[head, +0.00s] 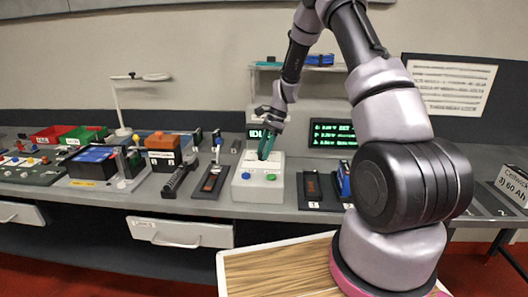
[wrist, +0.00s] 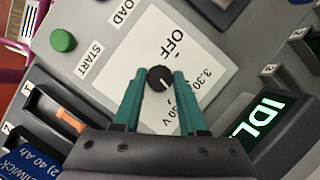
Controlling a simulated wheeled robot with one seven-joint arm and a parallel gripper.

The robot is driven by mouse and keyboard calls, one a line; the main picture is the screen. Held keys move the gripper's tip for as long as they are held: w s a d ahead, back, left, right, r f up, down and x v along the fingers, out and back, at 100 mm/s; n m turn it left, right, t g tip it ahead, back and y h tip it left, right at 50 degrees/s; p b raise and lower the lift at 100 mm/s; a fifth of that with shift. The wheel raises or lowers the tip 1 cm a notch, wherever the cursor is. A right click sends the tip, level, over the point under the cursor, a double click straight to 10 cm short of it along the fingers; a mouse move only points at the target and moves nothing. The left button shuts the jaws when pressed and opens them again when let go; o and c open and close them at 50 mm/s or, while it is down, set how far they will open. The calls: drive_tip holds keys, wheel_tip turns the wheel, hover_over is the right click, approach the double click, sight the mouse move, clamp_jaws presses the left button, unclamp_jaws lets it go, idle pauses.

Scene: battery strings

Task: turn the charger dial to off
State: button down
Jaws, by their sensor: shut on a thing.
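The charger is a pale box (head: 258,190) on the bench, with a dial on its sloped top. In the wrist view the dial is a small black knob (wrist: 160,78) on a white plate (wrist: 120,72) marked OFF and voltage values. A light mark on the knob faces the lower right, toward the voltage labels and away from OFF. My gripper (wrist: 158,80) has its teal fingers shut on the knob, one on each side. In the head view my gripper (head: 267,146) reaches down to the charger's top; the dial itself is hidden there.
A green button (wrist: 63,40) marked START is on the charger, and a blue button (head: 246,176) shows in the head view. A display (wrist: 268,112) begins with IDL. A green-lettered screen (head: 332,134) stands behind right.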

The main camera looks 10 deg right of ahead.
drive_tip(key=n, duration=0.2)
drive_tip(key=n+g+h, duration=0.1)
drive_tip(key=n, duration=0.1)
drive_tip(key=shift+w+n+g, duration=0.1)
drive_tip(key=shift+n+g, duration=0.2)
drive_tip(key=n, duration=0.2)
drive_tip(key=n+g+h, duration=0.1)
drive_tip(key=n, duration=0.2)
drive_tip(key=shift+w+a+h, duration=0.1)
drive_tip(key=shift+a+h, duration=0.1)
drive_tip(key=shift+h, duration=0.1)
drive_tip(key=n+h, duration=0.1)
drive_tip(key=n, duration=0.2)
drive_tip(key=n+h, duration=0.1)
drive_tip(key=n, duration=0.1)
drive_tip(key=shift+a+n+g, duration=0.15)
drive_tip(key=shift+n+g, duration=0.25)
drive_tip(key=shift+n+h, duration=0.9)
drive_tip(key=shift+n, duration=1.4)
drive_tip(key=shift+t, duration=0.3)
drive_tip(key=shift+c, duration=2.3)
unclamp_jaws()
drive_tip(key=shift+a+r, duration=0.1)
drive_tip(key=v, duration=1)
drive_tip(key=shift+r, duration=0.25)
